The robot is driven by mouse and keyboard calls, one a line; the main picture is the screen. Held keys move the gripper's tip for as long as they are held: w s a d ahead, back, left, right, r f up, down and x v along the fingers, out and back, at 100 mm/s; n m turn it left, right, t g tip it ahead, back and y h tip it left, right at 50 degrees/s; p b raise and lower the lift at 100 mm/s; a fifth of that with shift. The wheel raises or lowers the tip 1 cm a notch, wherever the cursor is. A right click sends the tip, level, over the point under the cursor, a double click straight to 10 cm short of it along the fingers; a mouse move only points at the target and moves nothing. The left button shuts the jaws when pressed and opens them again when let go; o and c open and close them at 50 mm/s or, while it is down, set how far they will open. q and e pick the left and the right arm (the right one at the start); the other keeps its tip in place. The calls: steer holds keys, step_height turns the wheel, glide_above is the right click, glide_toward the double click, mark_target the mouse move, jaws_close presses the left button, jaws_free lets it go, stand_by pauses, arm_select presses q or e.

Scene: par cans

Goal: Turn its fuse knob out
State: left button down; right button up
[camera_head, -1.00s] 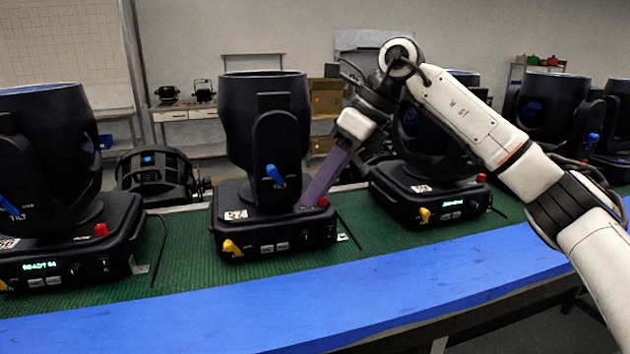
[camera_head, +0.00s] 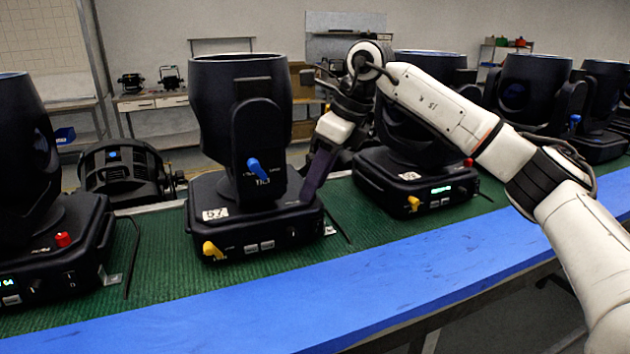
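The middle lamp (camera_head: 240,110) is a black moving head on a black base (camera_head: 215,238) with an unlit front. It has a blue lever (camera_head: 258,169) and a yellow lever (camera_head: 213,250). Its red knob is hidden behind the purple finger of my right gripper (camera_head: 306,195). That gripper points down at the right rear corner of the base; I cannot see whether it touches the knob or how wide its fingers are apart. My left gripper is not in view.
Similar lamps stand left and right; the right lamp (camera_head: 410,130) has a lit display and a red knob (camera_head: 468,162). They stand on a green mat (camera_head: 165,262) behind a blue table edge (camera_head: 300,305). A black lamp (camera_head: 118,172) stands behind.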

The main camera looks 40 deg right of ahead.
steer(key=shift+w+f, duration=0.1)
steer(key=shift+f, duration=0.1)
jaws_close()
steer(key=shift+a+m+t+h, duration=0.2)
steer(key=shift+m+h, duration=0.2)
steer(key=shift+m, duration=0.7)
steer(key=shift+a+m+t+h, duration=0.15)
steer(key=shift+m+h, duration=0.25)
steer(key=shift+m, duration=0.7)
jaws_free()
steer(key=v, duration=1)
steer(key=shift+r, duration=0.2)
